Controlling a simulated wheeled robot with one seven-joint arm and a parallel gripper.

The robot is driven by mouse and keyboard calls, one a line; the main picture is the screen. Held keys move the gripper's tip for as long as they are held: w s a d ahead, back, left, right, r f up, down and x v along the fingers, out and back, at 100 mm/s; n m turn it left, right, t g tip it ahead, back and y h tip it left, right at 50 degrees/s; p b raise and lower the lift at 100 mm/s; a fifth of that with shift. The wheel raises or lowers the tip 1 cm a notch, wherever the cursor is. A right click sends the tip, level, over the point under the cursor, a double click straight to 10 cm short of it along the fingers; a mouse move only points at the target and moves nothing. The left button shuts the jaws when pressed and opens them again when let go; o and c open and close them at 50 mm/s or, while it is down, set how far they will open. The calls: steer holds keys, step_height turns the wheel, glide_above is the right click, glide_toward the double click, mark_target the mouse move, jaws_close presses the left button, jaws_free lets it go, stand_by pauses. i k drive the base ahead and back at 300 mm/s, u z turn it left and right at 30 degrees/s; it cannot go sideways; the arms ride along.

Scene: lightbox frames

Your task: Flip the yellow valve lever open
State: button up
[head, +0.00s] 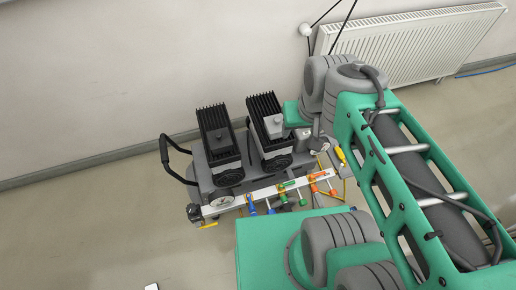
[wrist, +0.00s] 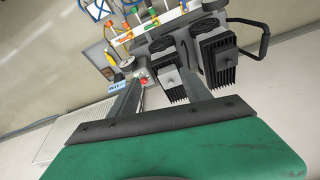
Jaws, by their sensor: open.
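A compressor unit with a pale manifold bar (head: 265,192) stands on the floor by the wall; the bar carries blue, green and orange valve levers. A yellow handle (head: 341,155) shows past the bar's right end, and a smaller yellow part (head: 208,225) shows at its left end. I cannot tell which is the valve lever. In the wrist view, a yellow handle (wrist: 118,75) lies near the gauge, beyond the left finger. My gripper (wrist: 160,72) is open and empty, its two grey fingers apart. In the head view my gripper is hard to make out beside the compressor's right side.
Two black finned motors (head: 215,130) (head: 266,120) rise behind the bar, and a black looped handle (head: 177,160) stands out at the left. A white radiator (head: 405,48) hangs on the wall. The floor at the front left is mostly clear.

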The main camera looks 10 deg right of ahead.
mark_target(209, 226)
steer(key=k, duration=0.9)
steer(key=u, duration=3.1)
